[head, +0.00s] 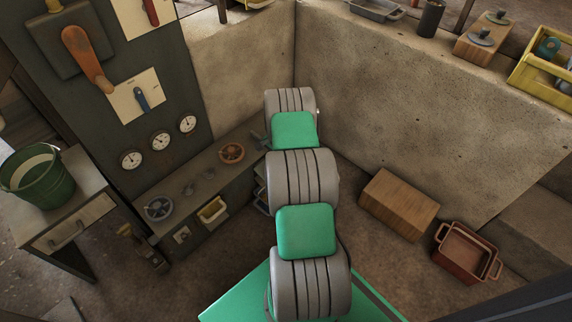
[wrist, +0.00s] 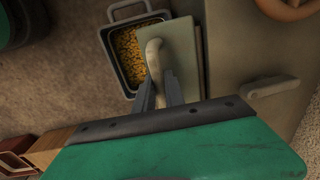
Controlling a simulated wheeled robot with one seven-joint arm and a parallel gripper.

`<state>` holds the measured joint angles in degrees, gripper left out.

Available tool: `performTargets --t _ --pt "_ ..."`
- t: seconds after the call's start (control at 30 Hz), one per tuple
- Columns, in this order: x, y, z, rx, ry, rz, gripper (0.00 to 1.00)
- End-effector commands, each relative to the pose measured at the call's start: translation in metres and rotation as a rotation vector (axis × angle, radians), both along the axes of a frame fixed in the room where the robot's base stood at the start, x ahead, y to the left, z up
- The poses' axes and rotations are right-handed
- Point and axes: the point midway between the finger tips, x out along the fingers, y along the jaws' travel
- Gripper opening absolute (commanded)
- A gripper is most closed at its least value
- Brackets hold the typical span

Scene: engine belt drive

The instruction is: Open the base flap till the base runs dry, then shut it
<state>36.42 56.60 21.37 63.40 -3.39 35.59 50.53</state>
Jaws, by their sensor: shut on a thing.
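In the wrist view, a pale grey-green flap (wrist: 181,55) stands by the side of the cabinet, with a curved cream handle (wrist: 154,58) on it. My gripper (wrist: 160,92) is shut on this handle. A grey metal pan (wrist: 110,40) lies below, beside the flap, and holds yellow grain-like stuff (wrist: 127,48). The flap's edge covers part of the pan. I cannot tell how far the flap stands open, or whether anything is running out. In the head view my own arm hides the gripper and the flap.
The cabinet top (head: 205,175) carries an orange wheel (head: 232,152) and a grey wheel (head: 158,208). A wooden box (head: 399,205) and a red pot (head: 467,251) stand on the floor at right. A green bucket (head: 44,178) stands on a small table at left.

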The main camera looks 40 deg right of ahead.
Motion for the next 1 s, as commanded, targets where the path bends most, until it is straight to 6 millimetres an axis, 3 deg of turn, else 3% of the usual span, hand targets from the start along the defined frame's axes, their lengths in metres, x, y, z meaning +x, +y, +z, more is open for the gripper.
performTargets --t 0.57,0.6,0.83,1.0 --pt "0.0091 0.0109 0.0033 -0.004 0.031 0.023 0.0" --pt "0.0092 0.0109 0.0033 -0.004 0.031 0.023 0.17" --pt "0.0077 0.0091 0.0029 -0.004 0.031 0.02 0.36" --pt "0.0072 0.0087 0.0027 -0.004 0.032 0.019 0.36"
